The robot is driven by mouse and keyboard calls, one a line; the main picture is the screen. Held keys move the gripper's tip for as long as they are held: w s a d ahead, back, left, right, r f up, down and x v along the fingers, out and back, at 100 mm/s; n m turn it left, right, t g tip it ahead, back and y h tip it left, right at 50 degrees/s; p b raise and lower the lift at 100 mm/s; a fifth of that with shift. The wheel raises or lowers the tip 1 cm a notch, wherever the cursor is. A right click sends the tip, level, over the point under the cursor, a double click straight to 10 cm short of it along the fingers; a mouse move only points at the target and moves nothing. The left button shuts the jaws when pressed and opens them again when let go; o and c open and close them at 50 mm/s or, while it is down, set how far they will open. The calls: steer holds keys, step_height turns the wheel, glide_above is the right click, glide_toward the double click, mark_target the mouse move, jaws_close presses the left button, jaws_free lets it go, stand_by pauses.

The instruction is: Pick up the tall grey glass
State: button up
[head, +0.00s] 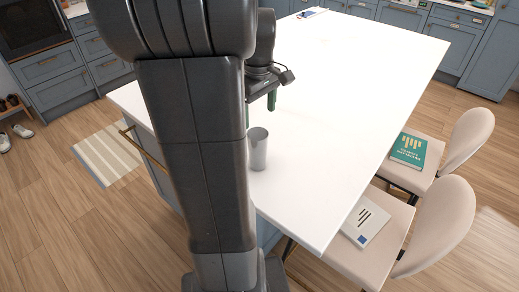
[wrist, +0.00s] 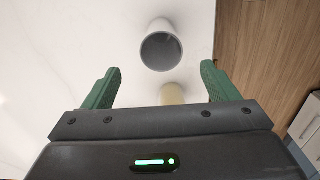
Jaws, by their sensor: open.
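The tall grey glass (head: 258,149) stands upright on the white island top, near its front end, just right of my arm in the head view. In the wrist view the glass (wrist: 161,47) shows its open mouth, ahead of the fingertips and roughly centred between them. My gripper (head: 260,108) is above the island top, behind the glass in the head view, and my arm partly hides it. In the wrist view its two green fingers (wrist: 159,78) are wide apart with nothing held between them. The glass is apart from both fingers.
The white island top (head: 340,80) is mostly clear. A pale round thing (wrist: 172,94) shows between the fingers, partly hidden by my gripper. Two beige chairs stand at the right, with a green book (head: 408,150) and a white book (head: 365,222) on their seats.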

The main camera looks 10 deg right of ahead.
mark_target(258, 136)
step_height(258, 136, down, 9)
steer(key=shift+a+r+p, duration=0.1)
steer(key=shift+a+p, duration=0.05)
steer(key=shift+p, duration=0.2)
steer(key=c, duration=1.6)
